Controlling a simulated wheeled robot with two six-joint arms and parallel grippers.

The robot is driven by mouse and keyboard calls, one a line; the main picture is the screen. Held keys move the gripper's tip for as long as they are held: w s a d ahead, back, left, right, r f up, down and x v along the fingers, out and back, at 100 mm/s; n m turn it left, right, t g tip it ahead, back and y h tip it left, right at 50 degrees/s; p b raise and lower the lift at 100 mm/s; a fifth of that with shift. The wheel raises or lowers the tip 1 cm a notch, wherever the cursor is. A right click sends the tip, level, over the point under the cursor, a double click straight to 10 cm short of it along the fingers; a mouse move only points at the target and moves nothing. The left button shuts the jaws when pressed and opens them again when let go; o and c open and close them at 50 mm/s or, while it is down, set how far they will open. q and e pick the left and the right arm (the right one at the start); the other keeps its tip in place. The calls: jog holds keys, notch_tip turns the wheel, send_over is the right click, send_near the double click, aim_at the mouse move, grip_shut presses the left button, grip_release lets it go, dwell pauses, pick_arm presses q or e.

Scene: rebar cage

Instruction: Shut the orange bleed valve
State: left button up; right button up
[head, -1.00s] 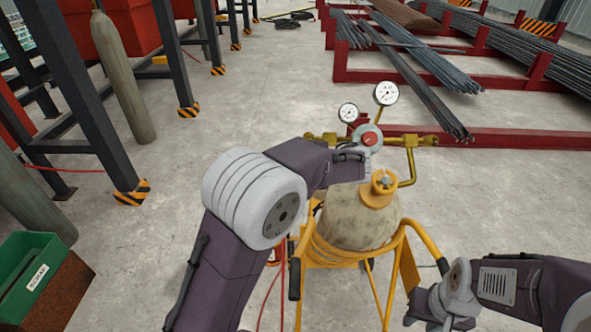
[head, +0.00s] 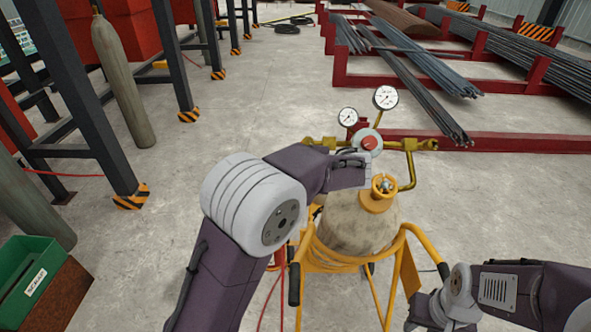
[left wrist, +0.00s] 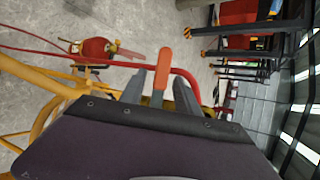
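The orange lever (left wrist: 163,72) of the bleed valve stands upright in the left wrist view, beside a curved red hose or pipe (left wrist: 185,76). My left gripper (left wrist: 160,93) has its two grey fingers apart, one on each side of the lever in that picture. A gap shows beside the left finger; whether the right finger touches the lever is unclear. In the head view my left gripper (head: 352,168) is at the gauge assembly, and its fingers and the orange lever are hidden there. My right gripper (head: 440,311) is low at the right, away from the valve.
A beige gas cylinder (head: 352,222) with a yellow collar stands in a yellow cart (head: 424,240). Two gauges (head: 386,98) and brass fittings (head: 421,144) rise behind it. Rebar racks (head: 480,139) stand at the back right. Black posts (head: 173,60) stand left. The floor between is clear.

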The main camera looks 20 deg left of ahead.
pick_arm(q)
jog(key=b+v, duration=0.1)
jog(key=v, duration=0.8)
